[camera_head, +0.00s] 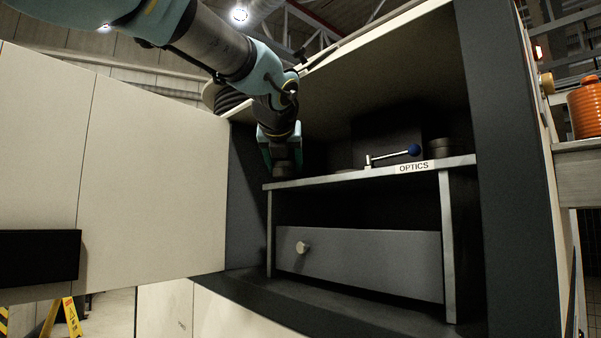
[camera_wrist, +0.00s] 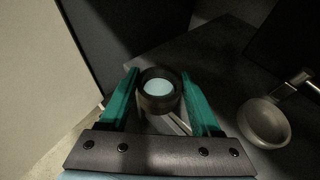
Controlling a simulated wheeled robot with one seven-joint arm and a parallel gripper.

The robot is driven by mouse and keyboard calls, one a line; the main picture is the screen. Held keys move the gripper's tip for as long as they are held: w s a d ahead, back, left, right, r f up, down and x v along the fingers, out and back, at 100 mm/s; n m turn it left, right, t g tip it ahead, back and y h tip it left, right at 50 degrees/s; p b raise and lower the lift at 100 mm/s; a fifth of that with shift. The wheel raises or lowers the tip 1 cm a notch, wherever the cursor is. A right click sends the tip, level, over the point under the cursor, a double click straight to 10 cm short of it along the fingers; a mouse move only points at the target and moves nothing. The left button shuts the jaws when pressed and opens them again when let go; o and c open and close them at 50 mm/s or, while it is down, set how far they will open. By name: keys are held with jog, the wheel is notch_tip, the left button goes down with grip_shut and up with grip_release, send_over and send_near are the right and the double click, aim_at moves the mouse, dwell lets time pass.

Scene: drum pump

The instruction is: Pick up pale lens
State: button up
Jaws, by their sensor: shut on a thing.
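The pale lens (camera_wrist: 159,89) is a short dark ring with pale blue glass, seen from above in the wrist view. My gripper (camera_wrist: 161,86) is shut on it, one teal finger on each side of the ring. In the head view my gripper (camera_head: 280,150) points down at the left end of the shelf marked OPTICS (camera_head: 350,177). The dark lens ring (camera_head: 284,168) shows under the fingers there, at the shelf's top. I cannot tell whether it touches the shelf.
A round grey dish (camera_wrist: 264,123) lies right of my gripper. A dark ring (camera_head: 441,148) is at the shelf's right end. The cabinet wall (camera_head: 247,200) is close on the left; a grey drawer (camera_head: 365,260) is below.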

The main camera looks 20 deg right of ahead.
jog(key=s+a+b, duration=0.4)
jog(key=a+b, duration=0.6)
jog(key=b, duration=0.2)
jog(key=shift+a, duration=0.3)
